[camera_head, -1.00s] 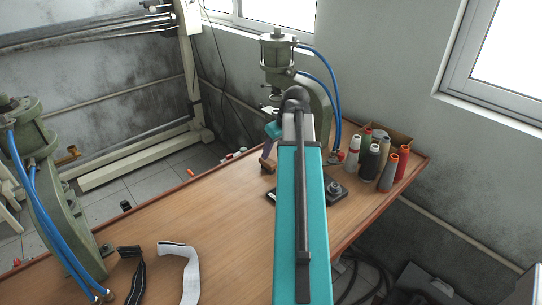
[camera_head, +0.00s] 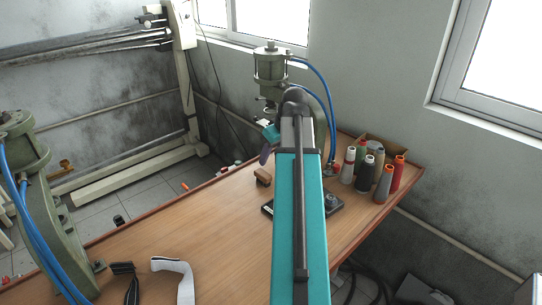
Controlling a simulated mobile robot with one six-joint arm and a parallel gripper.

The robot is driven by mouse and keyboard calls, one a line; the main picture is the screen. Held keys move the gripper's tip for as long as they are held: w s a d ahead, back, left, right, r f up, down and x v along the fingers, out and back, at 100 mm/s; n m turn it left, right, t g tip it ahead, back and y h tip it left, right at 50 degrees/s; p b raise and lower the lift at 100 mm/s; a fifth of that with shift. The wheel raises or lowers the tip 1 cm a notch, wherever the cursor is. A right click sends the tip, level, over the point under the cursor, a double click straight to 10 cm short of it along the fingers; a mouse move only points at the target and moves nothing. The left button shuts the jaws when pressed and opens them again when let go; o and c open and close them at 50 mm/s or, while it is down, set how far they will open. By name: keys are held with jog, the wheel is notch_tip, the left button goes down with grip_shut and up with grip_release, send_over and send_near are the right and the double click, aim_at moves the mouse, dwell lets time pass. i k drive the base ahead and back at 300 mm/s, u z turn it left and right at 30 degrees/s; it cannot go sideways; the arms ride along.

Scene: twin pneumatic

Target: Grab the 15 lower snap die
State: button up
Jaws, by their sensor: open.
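I cannot make out a 15 lower snap die; the lower front of the right green pneumatic press (camera_head: 270,66) is hidden behind my teal arm. That press stands at the far end of the wooden table, its upper cylinder showing above my arm. My gripper (camera_head: 265,154) is mostly hidden behind my arm; a small dark part that seems to belong to it shows just left of the arm, below a teal wrist piece. It looks open, and I see nothing held. A small brown block (camera_head: 263,177) lies on the table just below it. A second green press (camera_head: 40,190) stands at the left.
Several thread cones (camera_head: 367,172) stand by a box right of the press. A dark plate (camera_head: 337,206) with a round knob lies beside my arm. Blue hoses (camera_head: 330,100) arch from the press. Black and white straps (camera_head: 178,272) lie front left. The table's middle (camera_head: 205,215) is clear.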

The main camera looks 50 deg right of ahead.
aim_at(331, 198)
jog(key=k, duration=1.5)
